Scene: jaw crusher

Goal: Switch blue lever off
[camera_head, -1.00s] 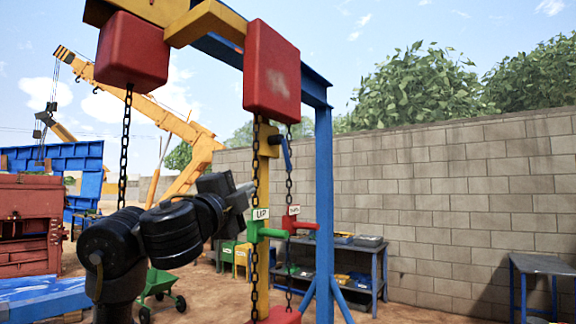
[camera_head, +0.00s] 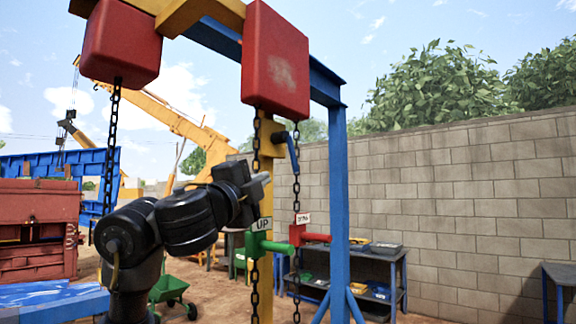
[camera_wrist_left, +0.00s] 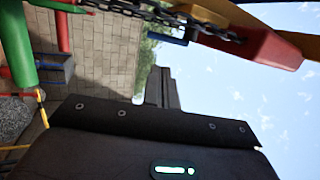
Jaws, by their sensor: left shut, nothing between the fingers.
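The blue lever (camera_head: 292,149) sits high on the yellow post of the hoist frame, just below the right red block. It hangs downward at a slant, and it also shows in the left wrist view (camera_wrist_left: 169,39). My left gripper (camera_head: 262,181) is shut and empty. In the head view it appears left of and below the lever, overlapping a hanging chain, and it does not appear to touch the lever. In the left wrist view its dark fingers (camera_wrist_left: 161,88) point toward the sky and the frame. My right gripper is not in view.
A green UP lever (camera_head: 262,244) and a red lever (camera_head: 310,235) with a label stick out lower on the post. Red blocks (camera_head: 276,60) and chains (camera_head: 297,190) hang around it. A blue post (camera_head: 339,210) stands to the right. A shelf (camera_head: 378,275) stands by the wall.

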